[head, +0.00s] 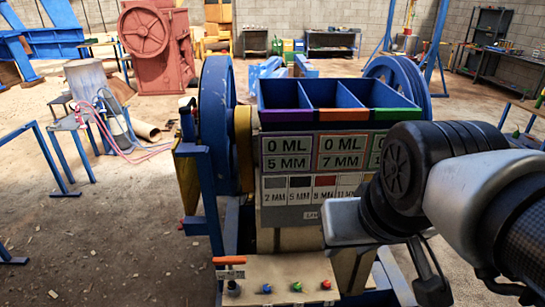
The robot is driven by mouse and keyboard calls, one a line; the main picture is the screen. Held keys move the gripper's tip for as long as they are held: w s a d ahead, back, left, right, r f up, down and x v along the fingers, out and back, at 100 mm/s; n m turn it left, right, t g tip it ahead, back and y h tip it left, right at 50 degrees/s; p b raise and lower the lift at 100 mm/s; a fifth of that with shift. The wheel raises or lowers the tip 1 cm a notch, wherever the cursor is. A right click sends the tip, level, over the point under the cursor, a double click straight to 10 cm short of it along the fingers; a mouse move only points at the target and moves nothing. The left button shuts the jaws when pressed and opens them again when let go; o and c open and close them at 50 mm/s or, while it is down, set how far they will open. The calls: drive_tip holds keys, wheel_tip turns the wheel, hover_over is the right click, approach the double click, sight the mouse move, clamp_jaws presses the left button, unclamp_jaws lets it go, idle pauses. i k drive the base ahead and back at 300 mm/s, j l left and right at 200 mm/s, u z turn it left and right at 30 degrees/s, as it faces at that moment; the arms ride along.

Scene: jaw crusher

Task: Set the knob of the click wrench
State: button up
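A pale wooden panel (285,270) sits low at the front of the crusher. At its left is a small tool with an orange bar (229,260), perhaps the click wrench, above a dark knob (233,288). To the right stand a small blue-green knob (267,288), a green and yellow knob (296,286) and a red knob (326,284). Any setting marks are too small to read. My arm comes in from the right. The grey block at its end, seemingly my gripper (346,222), is above and right of the panel. Its fingers cannot be made out.
The blue crusher has a large flywheel (217,140) at left and a three-part bin (325,100) on top. A sign (290,165) with ML and MM labels faces me, partly hidden by my arm. A blue rail (55,155) stands at left. Open floor lies at lower left.

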sight(232, 284)
drive_tip(key=k, duration=0.6)
drive_tip(key=l+u, duration=0.25)
drive_tip(key=l, duration=0.25)
drive_tip(key=l+u, duration=0.25)
drive_tip(key=l, duration=0.3)
